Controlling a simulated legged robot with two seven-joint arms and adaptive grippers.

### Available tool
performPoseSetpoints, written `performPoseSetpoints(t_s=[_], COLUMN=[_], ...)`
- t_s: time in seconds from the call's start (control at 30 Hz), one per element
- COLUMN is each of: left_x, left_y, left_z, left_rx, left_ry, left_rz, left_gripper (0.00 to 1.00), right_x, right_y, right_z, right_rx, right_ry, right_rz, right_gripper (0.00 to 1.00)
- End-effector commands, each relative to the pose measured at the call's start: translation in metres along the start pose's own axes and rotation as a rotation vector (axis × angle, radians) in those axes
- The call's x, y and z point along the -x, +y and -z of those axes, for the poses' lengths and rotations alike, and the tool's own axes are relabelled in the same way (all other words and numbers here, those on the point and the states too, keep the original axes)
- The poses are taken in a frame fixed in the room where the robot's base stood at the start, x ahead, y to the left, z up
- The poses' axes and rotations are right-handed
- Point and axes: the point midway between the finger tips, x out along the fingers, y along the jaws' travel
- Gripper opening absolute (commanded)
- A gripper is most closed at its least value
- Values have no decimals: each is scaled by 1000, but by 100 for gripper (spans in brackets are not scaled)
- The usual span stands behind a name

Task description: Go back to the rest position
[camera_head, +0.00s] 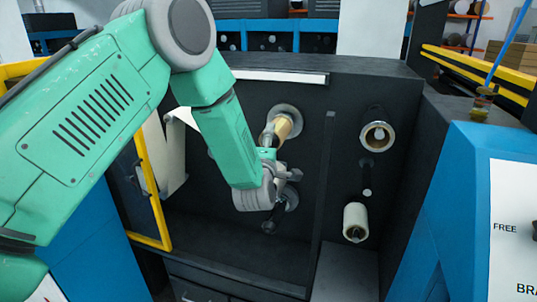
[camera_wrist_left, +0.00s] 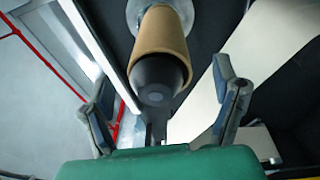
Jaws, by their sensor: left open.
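My left gripper (camera_head: 285,174) is open in front of the dark machine panel. A brown cardboard core (camera_head: 281,128) sits on a spindle just above and behind the gripper. In the left wrist view, the core (camera_wrist_left: 161,40) with its dark end appears between my two open fingers (camera_wrist_left: 163,78), with visible gaps on both sides. I see nothing held. My right gripper is not in view.
At the right of the panel are an upper roll (camera_head: 378,136) and a lower pale roll (camera_head: 355,221) on spindles. A white film web (camera_head: 168,158) hangs left of my arm beside a yellow frame (camera_head: 151,195). A blue cabinet (camera_head: 455,190) stands at right.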

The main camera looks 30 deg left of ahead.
Motion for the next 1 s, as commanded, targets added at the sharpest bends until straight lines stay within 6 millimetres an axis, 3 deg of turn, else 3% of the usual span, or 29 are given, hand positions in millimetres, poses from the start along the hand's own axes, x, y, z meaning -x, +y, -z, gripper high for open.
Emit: performPoseSetpoints(t_s=[0.1, 0.3, 0.57, 0.67, 0.77, 0.83, 1.0], left_x=[25, 52, 59, 63, 78, 97, 168], left_y=[0, -1, -1, -13, -51, -92, -203], left_z=[0, 0, 0, -1, -6, -10, -11], left_rx=[0, 1, -1, -34, -144, -269, -638], left_ry=[0, 1, 1, -13, -61, -123, -354], left_rz=[2, 2, 0, 27, 114, 207, 466], left_gripper=[81, 81, 81, 81, 81, 81, 81], right_x=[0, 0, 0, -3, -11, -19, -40], right_y=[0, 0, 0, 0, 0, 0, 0], right_z=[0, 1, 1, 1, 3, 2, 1], right_rx=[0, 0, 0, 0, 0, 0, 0], right_ry=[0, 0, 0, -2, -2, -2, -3], right_rz=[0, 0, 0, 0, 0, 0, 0], right_gripper=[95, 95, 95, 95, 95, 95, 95])
